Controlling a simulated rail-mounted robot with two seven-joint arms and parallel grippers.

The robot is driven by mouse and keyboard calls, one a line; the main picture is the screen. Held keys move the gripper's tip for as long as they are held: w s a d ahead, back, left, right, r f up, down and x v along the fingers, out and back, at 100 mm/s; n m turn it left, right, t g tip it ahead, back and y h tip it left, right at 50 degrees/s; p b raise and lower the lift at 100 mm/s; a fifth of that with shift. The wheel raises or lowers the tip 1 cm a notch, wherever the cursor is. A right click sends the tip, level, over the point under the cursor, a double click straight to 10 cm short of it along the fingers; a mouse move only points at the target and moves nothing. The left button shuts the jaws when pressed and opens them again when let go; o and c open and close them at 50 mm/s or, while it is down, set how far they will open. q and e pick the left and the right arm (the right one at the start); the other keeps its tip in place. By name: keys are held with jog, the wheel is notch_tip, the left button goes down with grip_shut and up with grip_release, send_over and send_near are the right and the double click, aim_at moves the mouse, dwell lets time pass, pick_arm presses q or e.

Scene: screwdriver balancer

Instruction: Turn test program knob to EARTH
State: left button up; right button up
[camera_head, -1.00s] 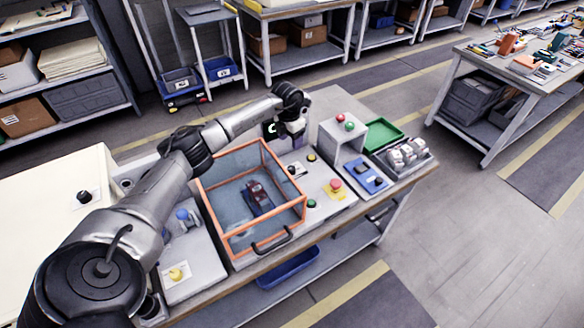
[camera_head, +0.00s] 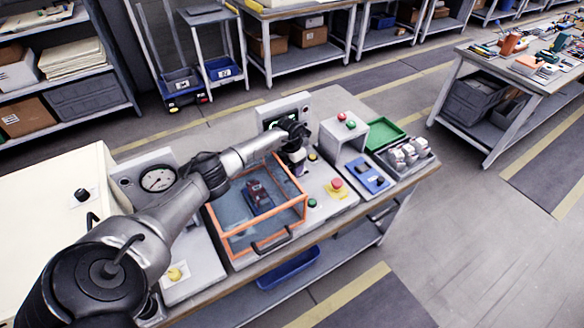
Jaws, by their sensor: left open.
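My left gripper (camera_head: 299,168) is open and points down over the bench just right of the orange-framed clear guard box (camera_head: 262,248). Its wrist and fingers cover the spot on the grey control panel (camera_head: 325,200) where a small plate with a dark knob showed earlier. I cannot tell whether the fingers touch that knob or stand around it. No EARTH label is readable at this size. A yellow-based red button (camera_head: 336,184), a green button (camera_head: 311,202) and a dark button (camera_head: 312,156) sit nearby on the panel. My right gripper is not in view.
A display unit (camera_head: 293,102) stands behind the gripper. A round gauge (camera_head: 158,180) stands left, behind my arm.

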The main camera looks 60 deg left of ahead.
pick_arm(q)
jog(key=shift+f, duration=0.3)
jog(key=c, duration=0.9)
jog(key=shift+c, duration=0.2)
